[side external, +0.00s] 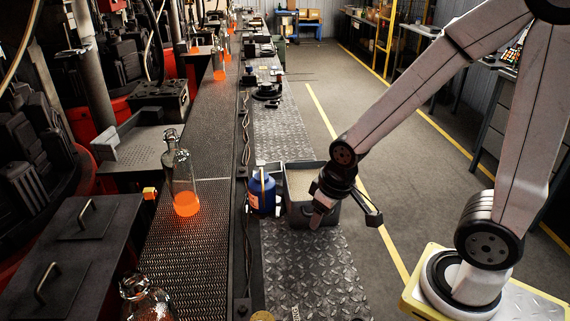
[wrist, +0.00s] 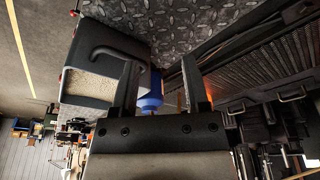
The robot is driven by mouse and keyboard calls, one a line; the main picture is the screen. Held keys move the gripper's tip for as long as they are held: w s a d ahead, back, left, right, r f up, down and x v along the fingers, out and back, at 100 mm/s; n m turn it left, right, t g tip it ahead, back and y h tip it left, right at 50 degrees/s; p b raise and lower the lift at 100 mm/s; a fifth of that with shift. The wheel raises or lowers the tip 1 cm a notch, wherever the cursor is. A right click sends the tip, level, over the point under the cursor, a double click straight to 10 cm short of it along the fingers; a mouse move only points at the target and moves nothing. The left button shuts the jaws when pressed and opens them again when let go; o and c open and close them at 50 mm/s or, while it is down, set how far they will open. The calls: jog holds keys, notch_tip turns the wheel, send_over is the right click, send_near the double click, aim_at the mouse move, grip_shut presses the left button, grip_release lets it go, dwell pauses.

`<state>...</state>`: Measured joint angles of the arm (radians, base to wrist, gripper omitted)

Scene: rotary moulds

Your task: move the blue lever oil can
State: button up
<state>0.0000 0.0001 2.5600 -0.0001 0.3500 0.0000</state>
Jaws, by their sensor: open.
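The blue oil can (side external: 262,193) stands upright on the narrow metal ledge beside the conveyor, just left of a dark bin. In the wrist view the blue can (wrist: 150,92) shows between my two fingers, partly hidden by the left finger and the gripper body. My gripper (side external: 318,210) is in front of the bin, to the right of the can and apart from it in the side view. In the wrist view my gripper (wrist: 158,85) is open, its fingers spread wide.
The dark bin (side external: 297,210), filled with pale grainy material, stands right beside the can. A conveyor (side external: 215,160) runs along the left, carrying a bottle with a glowing orange base (side external: 185,185). The diamond-plate walkway (side external: 315,275) in front is mostly clear.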

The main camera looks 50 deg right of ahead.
jog(key=shift+r, duration=0.1)
jog(key=c, duration=0.6)
jog(key=shift+r, duration=0.15)
grip_shut()
jog(key=shift+w+v, duration=0.8)
jog(key=shift+v, duration=2.7)
jog(key=w+d+r+m+g, duration=0.1)
jog(key=w+d+r+m, duration=0.1)
jog(key=w, duration=0.7)
jog(key=w+d+r+m+g, duration=0.1)
jog(key=w+d+r+m, duration=0.15)
jog(key=w, duration=0.65)
jog(key=shift+w+d+f+m+g+y, duration=1.15)
jog(key=shift+w+d+f+m, duration=0.95)
jog(key=shift+w+d, duration=3.3)
jog(key=shift+w+a+f, duration=0.2)
jog(key=shift+a+f, duration=0.05)
jog(key=shift+f, duration=0.6)
jog(key=shift+w+a+f, duration=0.2)
jog(key=shift+f, duration=0.65)
jog(key=shift+w+a+f, duration=0.25)
jog(key=shift+f, duration=0.6)
